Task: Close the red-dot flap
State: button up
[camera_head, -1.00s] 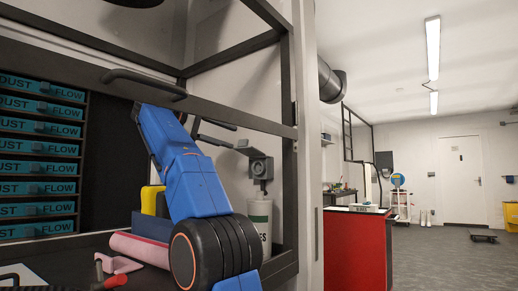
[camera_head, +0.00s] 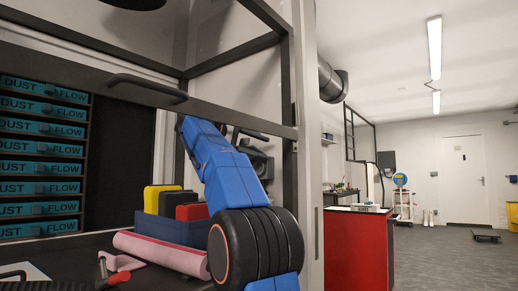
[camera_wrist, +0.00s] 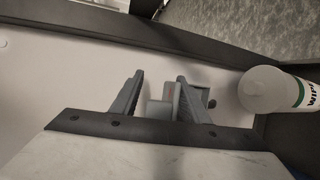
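A grey wall-mounted box (camera_head: 262,165), which looks like the socket with the flap, is mostly hidden behind my blue arm in the head view. In the wrist view a small grey box-like fitting (camera_wrist: 191,103) on the pale wall shows beyond and between my fingers. Whether a finger touches the fitting cannot be told.
A white wipes tub (camera_wrist: 268,90) stands right of my fingers in the wrist view. A dark frame bar (camera_wrist: 150,35) crosses above them. In the head view, a blue bin (camera_head: 185,229) and pink roll (camera_head: 160,252) lie left of my arm. A cabinet frame post (camera_head: 303,130) stands right.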

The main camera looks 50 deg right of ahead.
jog(key=shift+w+f, duration=0.1)
jog(key=shift+w, duration=0.05)
jog(key=shift+c, duration=0.6)
grip_shut()
jog(key=shift+a, duration=0.1)
